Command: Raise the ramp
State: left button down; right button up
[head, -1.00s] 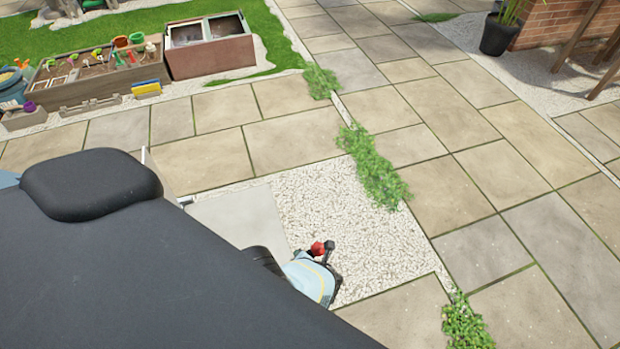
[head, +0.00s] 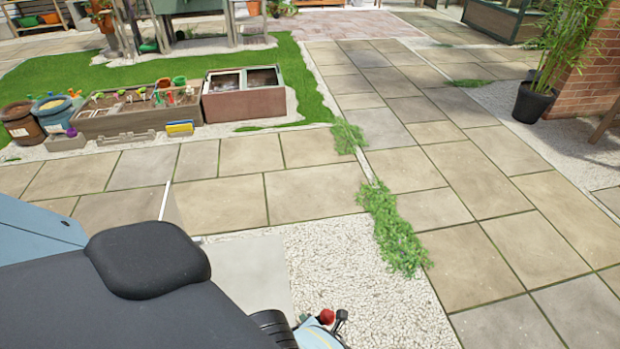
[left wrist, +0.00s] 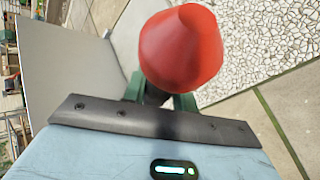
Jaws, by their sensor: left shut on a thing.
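A red rounded knob (left wrist: 180,48) on a dark stem fills the upper middle of the left wrist view. My left gripper (left wrist: 158,95) is shut on the knob's stem, with dark green fingers on either side. In the head view the red knob (head: 326,316) shows small at the bottom, beside my light blue left gripper (head: 318,332), which the frame edge cuts off. A flat grey panel (left wrist: 68,62), seemingly the ramp, lies left of the knob; the grey panel (head: 250,272) also shows in the head view, partly hidden by my dark body. My right gripper is out of view.
White gravel (head: 350,270) lies right of the panel, bordered by grass tufts (head: 392,232) and paving (head: 480,240). A wooden planter box (head: 125,120) and a brown cold-frame box (head: 243,104) stand further back. A black plant pot (head: 533,103) stands at the right.

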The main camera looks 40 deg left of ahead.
pick_arm(q)
jog(key=shift+s+d+f, duration=0.2)
jog(key=shift+d+f, duration=0.1)
jog(key=shift+d, duration=0.25)
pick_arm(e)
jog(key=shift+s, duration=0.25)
pick_arm(q)
jog(key=c, duration=1.4)
grip_release()
jog(key=shift+w, duration=0.1)
jog(key=shift+o, duration=1.3)
jog(key=shift+w+f, duration=0.1)
jog(key=shift+w, duration=0.15)
jog(key=shift+a+r, duration=0.1)
jog(key=shift+r, duration=0.1)
